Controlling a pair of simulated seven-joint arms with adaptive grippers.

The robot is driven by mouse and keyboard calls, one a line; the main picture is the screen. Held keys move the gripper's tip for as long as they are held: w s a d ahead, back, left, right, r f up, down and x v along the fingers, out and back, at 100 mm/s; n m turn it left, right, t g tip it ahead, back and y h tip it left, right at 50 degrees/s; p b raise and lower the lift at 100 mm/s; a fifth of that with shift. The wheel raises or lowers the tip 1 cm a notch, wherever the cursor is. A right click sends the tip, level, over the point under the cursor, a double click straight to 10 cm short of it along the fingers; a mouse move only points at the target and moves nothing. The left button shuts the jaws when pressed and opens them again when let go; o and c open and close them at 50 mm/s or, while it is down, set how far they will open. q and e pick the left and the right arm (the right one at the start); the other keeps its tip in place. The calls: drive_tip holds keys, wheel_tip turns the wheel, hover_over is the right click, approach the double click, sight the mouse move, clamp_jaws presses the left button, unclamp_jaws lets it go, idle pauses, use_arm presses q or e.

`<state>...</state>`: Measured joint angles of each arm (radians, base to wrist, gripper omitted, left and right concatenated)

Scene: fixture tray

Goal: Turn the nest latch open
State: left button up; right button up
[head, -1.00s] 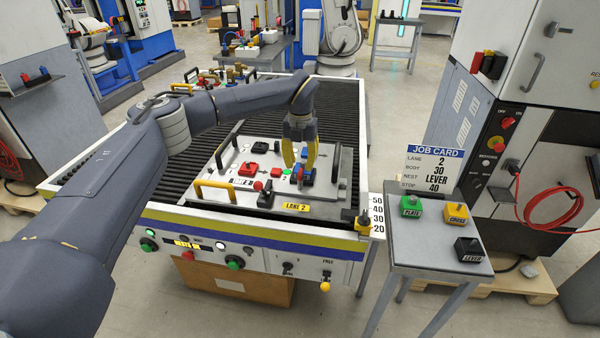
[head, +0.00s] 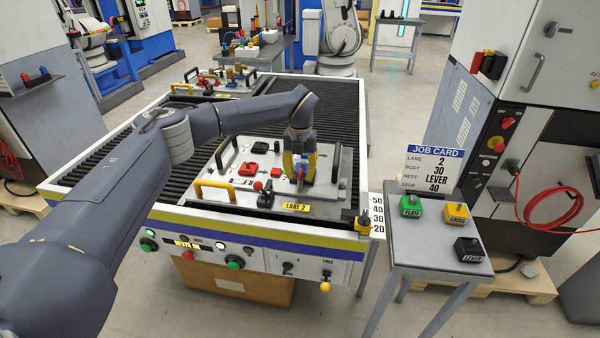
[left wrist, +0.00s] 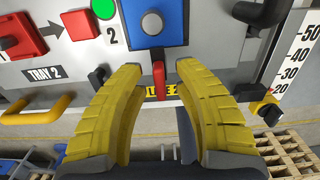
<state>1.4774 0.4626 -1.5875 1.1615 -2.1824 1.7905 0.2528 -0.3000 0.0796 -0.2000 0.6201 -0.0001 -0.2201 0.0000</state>
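The fixture tray (head: 238,157) lies on the roller conveyor. In the left wrist view, a blue block (left wrist: 174,30) with a round pale disc sits on the tray, and a red latch lever (left wrist: 158,82) points from it toward my gripper. My left gripper (head: 300,176) is over the right part of the tray, pointing down. In the left wrist view its yellow fingers (left wrist: 152,68) are spread, with the red lever between them and gaps on both sides. In the head view the fingers hide most of the blue block. My right gripper is not in view.
A red block (left wrist: 80,25) and a green button (left wrist: 104,9) lie left of the blue block. The tray has a yellow handle (head: 213,188) at left and a dark handle at right. A job card (head: 434,167) stands on a side table. A stop scale (head: 376,214) is at the conveyor's corner.

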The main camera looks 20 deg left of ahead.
use_arm(q)
clamp_jaws()
drive_tip(key=m, duration=0.4)
drive_tip(key=shift+m, duration=0.9)
